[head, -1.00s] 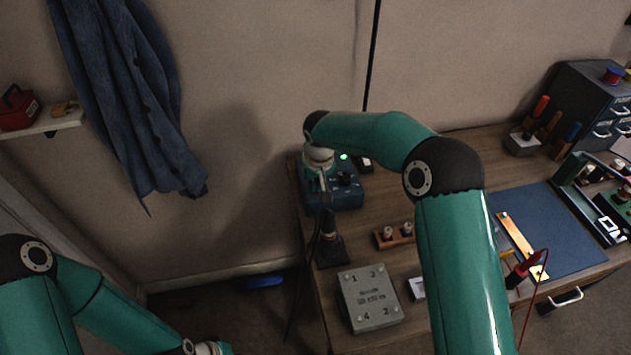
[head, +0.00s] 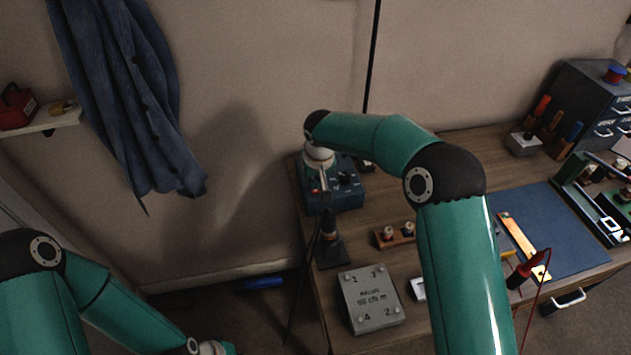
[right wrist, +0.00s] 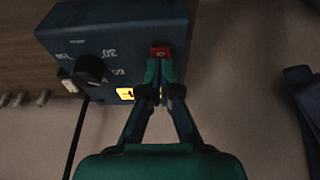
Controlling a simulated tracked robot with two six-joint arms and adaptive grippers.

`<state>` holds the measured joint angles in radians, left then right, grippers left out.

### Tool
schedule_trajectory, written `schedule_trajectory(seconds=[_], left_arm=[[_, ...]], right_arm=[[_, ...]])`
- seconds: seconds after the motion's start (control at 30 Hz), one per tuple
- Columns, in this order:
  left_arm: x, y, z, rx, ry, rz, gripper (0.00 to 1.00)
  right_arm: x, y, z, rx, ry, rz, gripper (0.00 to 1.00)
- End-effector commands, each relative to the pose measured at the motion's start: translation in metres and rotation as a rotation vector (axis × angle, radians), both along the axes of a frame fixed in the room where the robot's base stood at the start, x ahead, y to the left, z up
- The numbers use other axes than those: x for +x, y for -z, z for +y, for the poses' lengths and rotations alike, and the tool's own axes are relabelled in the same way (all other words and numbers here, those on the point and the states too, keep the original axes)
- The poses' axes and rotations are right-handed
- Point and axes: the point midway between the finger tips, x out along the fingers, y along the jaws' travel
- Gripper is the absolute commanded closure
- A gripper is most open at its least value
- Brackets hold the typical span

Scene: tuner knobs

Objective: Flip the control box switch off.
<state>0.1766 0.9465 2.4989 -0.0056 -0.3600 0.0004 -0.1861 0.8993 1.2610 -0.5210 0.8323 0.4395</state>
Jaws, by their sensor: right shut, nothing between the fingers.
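The control box (head: 347,196) is dark blue and stands at the back left corner of the bench. The right wrist view shows its face (right wrist: 120,30) with a black knob (right wrist: 90,68), printed numbers and a yellow label (right wrist: 125,93). A small red switch (right wrist: 160,52) sits near the box's edge. My right gripper (right wrist: 158,66) is shut and empty, its fingertips right at the switch; they seem to touch it. The fingertips partly cover the switch, so its exact tilt is unclear. No green light shows on the box.
A grey box (head: 370,300) with printed numbers and a wooden block with small knobs (head: 394,236) stand on the bench in front. A dark stand (head: 331,250) is close below my right gripper. A blue mat (head: 565,235) lies at the right.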

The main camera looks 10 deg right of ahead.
Motion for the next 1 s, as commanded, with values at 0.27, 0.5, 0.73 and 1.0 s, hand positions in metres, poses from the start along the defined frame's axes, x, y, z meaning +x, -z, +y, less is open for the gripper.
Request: schedule_trajectory(seconds=[0.27, 0.5, 0.73, 1.0], left_arm=[[0.0, -0.006, 0.0, 0.0, 0.0, 0.0, 1.0], [0.0, -0.006, 0.0, 0.0, 0.0, 0.0, 1.0], [0.0, -0.016, 0.0, 0.0, 0.0, 0.0, 1.0], [0.0, -0.009, 0.0, 0.0, 0.0, 0.001, 1.0]], right_arm=[[0.007, -0.002, 0.001, 0.0, -0.001, 0.0, 1.0], [0.007, -0.003, 0.001, -0.001, -0.002, 0.0, 1.0], [0.005, -0.023, 0.0, 0.0, -0.001, -0.001, 1.0], [-0.013, -0.068, 0.0, 0.002, -0.001, -0.004, 1.0]])
